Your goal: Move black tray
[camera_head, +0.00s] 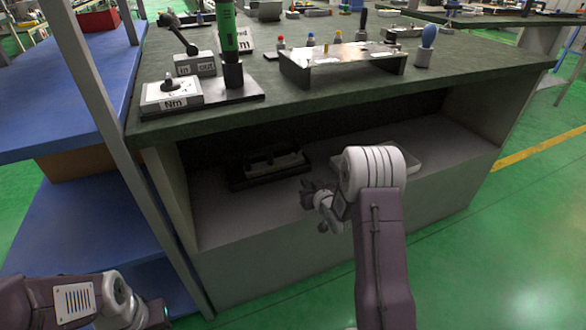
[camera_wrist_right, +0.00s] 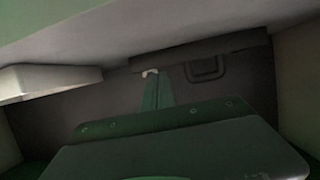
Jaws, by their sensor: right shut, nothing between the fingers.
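The black tray (camera_head: 268,168) lies on the lower shelf under the workbench, left of centre in the head view, with light-coloured parts in it. My right gripper (camera_head: 308,196) is at the front of this shelf, to the right of the tray, apart from it in the picture. It is shut and empty. In the right wrist view my right gripper (camera_wrist_right: 157,88) shows as a narrow shape beyond the wrist housing. That view is dark, and a dark edge at its top right may be the black tray. My left arm shows at the lower left; its fingers are not visible.
A light tray (camera_head: 405,158) is on the shelf's right side, partly behind my right arm; a pale block shows in the wrist view. The benchtop (camera_head: 420,95) overhangs the shelf and carries tools and a metal stand (camera_head: 345,62). A blue rack (camera_head: 75,90) stands left.

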